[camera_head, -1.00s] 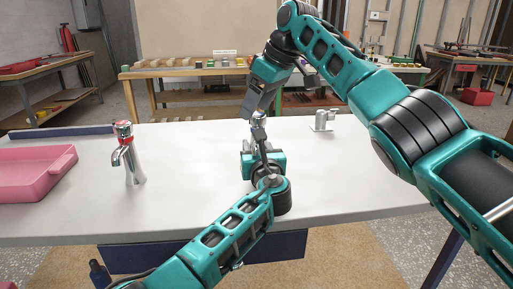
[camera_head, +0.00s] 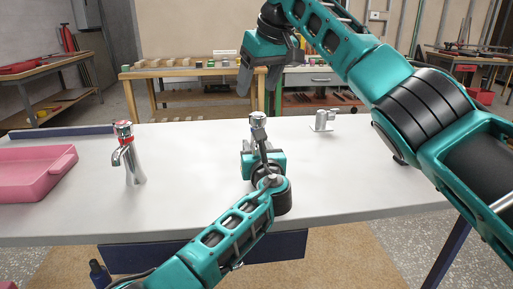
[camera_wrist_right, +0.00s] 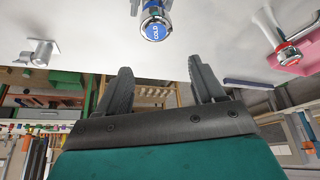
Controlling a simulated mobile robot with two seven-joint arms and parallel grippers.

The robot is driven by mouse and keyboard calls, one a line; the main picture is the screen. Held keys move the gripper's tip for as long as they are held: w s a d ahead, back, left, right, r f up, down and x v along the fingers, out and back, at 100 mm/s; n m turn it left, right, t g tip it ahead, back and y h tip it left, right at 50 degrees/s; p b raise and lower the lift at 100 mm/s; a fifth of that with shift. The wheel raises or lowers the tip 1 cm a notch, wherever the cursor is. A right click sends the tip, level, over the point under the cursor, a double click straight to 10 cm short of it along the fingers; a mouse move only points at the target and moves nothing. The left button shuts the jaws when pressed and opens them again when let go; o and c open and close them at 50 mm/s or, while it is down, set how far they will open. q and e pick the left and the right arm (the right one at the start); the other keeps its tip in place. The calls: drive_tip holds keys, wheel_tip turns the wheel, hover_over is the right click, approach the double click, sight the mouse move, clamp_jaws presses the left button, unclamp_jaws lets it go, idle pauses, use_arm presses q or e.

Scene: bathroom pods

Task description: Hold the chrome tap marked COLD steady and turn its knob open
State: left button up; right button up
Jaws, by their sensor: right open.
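The chrome tap marked COLD (camera_head: 257,119) stands upright on the white counter, its lower part hidden behind my left gripper. Its blue-capped knob (camera_wrist_right: 155,29) with the word COLD shows in the right wrist view. My right gripper (camera_head: 258,88) is above the tap, open and empty, its two fingers apart and clear of the knob. In the right wrist view its fingers (camera_wrist_right: 163,82) also stand wide apart. My left gripper (camera_head: 261,143) is low at the tap's near side; its fingers overlap the tap's body, and whether they grip it is hidden.
A second chrome tap with a red-ringed knob (camera_head: 128,152) stands at the left, beside a pink tray (camera_head: 35,172). A small grey metal fixture (camera_head: 322,121) stands right of the COLD tap. The counter's (camera_head: 345,170) right part is bare. A wooden workbench (camera_head: 190,73) is behind.

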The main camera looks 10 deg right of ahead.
sight(259, 114)
drive_tip(key=shift+r+m, duration=0.15)
drive_tip(key=shift+m, duration=0.35)
drive_tip(key=shift+f, duration=4.4)
drive_tip(key=shift+c, duration=0.3)
